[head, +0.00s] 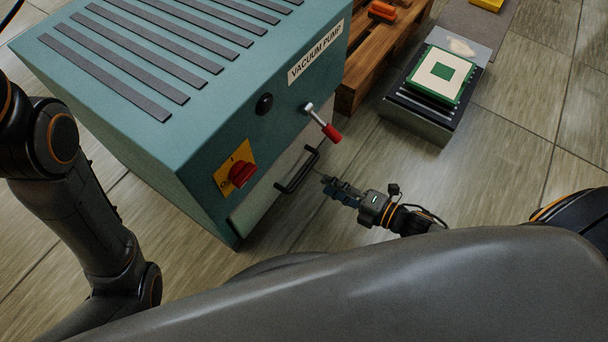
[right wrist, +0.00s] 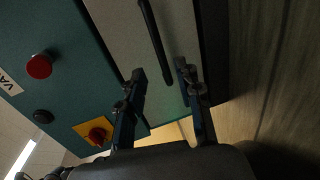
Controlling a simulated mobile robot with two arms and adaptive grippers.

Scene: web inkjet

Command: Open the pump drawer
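The teal vacuum pump cabinet (head: 215,165) stands at the upper left in the head view. Its pale grey drawer front (head: 258,205) is low on the face toward me and looks closed. A black bar handle (head: 297,172) is on it; the handle (right wrist: 155,40) also shows in the right wrist view. My right gripper (head: 328,186) is just right of the handle, apart from it. In the right wrist view its two fingers (right wrist: 161,72) are spread with nothing between the tips, and the handle lies ahead of the gap. My left gripper is out of view; only my left arm shows.
A lever with a red grip (head: 330,132) sticks out above the handle. A red rotary switch (head: 242,174) on a yellow plate is at its left. A wooden pallet (head: 372,62) and a low platform with a green-framed block (head: 440,75) stand beyond. The floor between is clear.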

